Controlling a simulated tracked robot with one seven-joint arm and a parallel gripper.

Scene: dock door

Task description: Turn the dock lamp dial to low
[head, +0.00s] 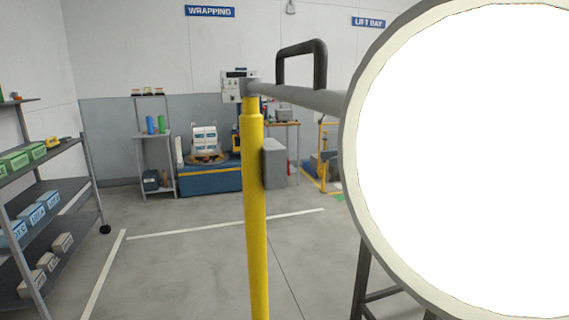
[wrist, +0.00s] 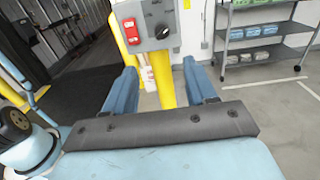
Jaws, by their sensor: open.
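The dock lamp's large white disc (head: 465,160) fills the right of the head view, glowing bright, on a grey arm (head: 300,95) from a yellow post (head: 254,200). In the wrist view a grey control box (wrist: 148,14) sits on the yellow post (wrist: 166,85). It carries a black round dial (wrist: 162,31) and a red switch (wrist: 131,30) to its left. The dial's pointer and marks are too small to read. My gripper (wrist: 160,62) is open and empty, its two blue fingers apart, below and short of the box. It is not in the head view.
A shelf rack with bins (head: 40,210) stands at left in the head view. A blue wrapping machine (head: 208,178) is at the back. In the wrist view, a dark doorway (wrist: 50,50) is at left and a grey shelf (wrist: 265,45) at right. Open floor lies between.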

